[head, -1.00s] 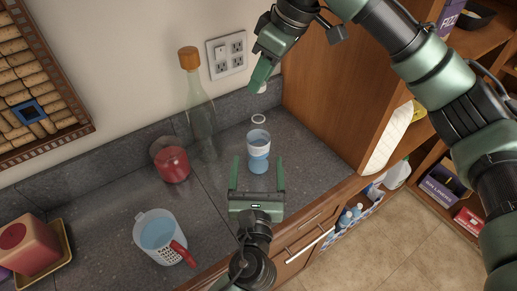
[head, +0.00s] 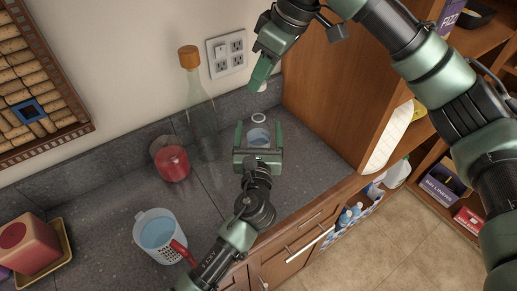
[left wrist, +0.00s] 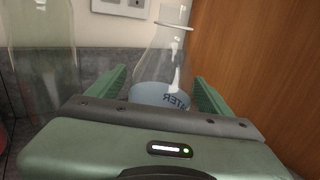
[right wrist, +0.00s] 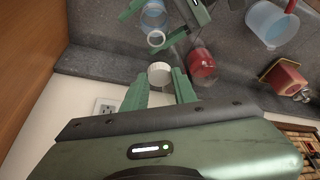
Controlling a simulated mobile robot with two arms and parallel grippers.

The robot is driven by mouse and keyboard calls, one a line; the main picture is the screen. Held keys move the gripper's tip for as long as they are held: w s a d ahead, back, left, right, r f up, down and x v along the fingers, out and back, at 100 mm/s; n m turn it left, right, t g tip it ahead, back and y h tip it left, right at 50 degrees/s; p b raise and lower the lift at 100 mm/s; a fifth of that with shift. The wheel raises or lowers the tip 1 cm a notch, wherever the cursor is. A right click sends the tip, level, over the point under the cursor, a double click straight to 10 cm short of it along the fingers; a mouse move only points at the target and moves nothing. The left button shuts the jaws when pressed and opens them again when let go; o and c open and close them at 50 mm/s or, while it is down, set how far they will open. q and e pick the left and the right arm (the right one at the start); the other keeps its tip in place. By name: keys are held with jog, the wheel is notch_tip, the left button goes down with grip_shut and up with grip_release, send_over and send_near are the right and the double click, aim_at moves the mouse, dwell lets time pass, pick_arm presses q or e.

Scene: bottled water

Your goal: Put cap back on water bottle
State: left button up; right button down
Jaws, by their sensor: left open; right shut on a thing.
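The water bottle (head: 258,137) is clear, with blue water and an open ringed mouth, and stands upright on the counter. In the left wrist view its body (left wrist: 163,62) rises between the fingers, with blue below. My left gripper (head: 258,128) is open, with one finger on each side of the bottle; I cannot tell whether they touch it. My right gripper (head: 262,80) is shut on the white cap, which shows clearly in the right wrist view (right wrist: 160,74). The cap is held apart from the bottle, above and behind it towards the wall.
A tall corked glass bottle (head: 201,115) and a red jar (head: 172,164) stand left of the water bottle. A measuring cup (head: 160,235) stands nearer the front left. A wooden cabinet side (head: 335,85) bounds the right. Outlets (head: 227,53) are on the wall.

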pick_arm(q)
grip_shut()
pick_arm(e)
send_over(257, 113)
jog(key=d, duration=0.1)
jog(key=shift+s+f, duration=0.2)
jog(key=shift+f, duration=2.3)
jog(key=shift+f, duration=0.1)
jog(key=shift+f, duration=0.8)
jog(key=shift+f, duration=0.55)
